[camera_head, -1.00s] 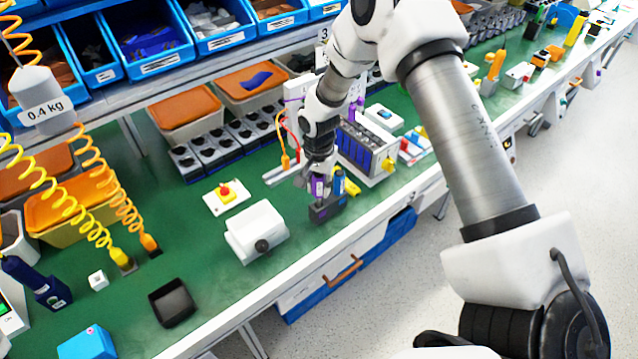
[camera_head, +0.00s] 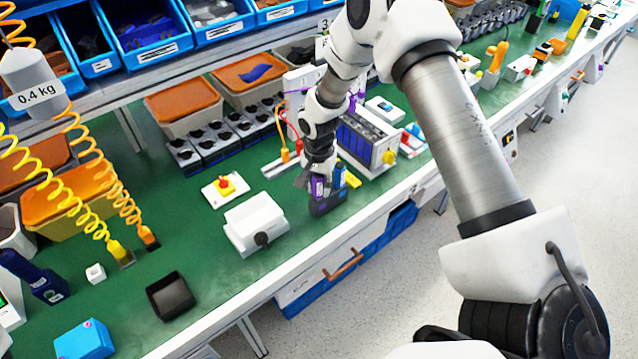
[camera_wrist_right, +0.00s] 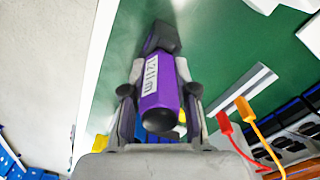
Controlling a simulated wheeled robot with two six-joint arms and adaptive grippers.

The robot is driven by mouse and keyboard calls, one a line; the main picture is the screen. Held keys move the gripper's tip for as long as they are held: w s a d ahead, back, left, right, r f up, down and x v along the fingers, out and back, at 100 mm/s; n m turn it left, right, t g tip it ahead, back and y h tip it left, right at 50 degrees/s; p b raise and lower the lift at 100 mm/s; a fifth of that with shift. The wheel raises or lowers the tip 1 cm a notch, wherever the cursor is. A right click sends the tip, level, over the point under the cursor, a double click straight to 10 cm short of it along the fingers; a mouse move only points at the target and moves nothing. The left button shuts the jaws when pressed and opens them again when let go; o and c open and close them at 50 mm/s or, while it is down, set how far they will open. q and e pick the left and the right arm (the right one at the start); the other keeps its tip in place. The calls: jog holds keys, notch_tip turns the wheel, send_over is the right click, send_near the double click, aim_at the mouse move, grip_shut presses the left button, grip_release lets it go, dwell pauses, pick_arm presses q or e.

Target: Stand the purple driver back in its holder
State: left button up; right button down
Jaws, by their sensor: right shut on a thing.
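My right gripper (camera_head: 319,172) is shut on the purple driver (camera_head: 317,187), at the dark holder (camera_head: 328,204) near the bench's front edge. In the right wrist view the driver's purple handle (camera_wrist_right: 160,82), with a white label, lies between the fingers (camera_wrist_right: 158,100). A dark block shows at its far end; I cannot tell whether this is the driver's head or the holder. The driver's lower end is hidden in the head view, so I cannot tell how far it is in the holder. A blue driver (camera_head: 340,175) stands beside it. My left gripper is not in view.
A white box with a black knob (camera_head: 255,222) stands left of the holder. A rack of dark modules (camera_head: 366,140) stands behind it to the right. A red-and-yellow button (camera_head: 225,186) and a black tray (camera_head: 171,297) are further left. Red and orange leads rise behind the gripper.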

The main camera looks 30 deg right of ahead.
jog(key=shift+f, duration=0.6)
jog(key=c, duration=0.8)
grip_release()
jog(key=shift+r, duration=0.1)
jog(key=shift+r, duration=0.1)
notch_tip(320, 180, up, 12)
jog(key=shift+f, duration=0.1)
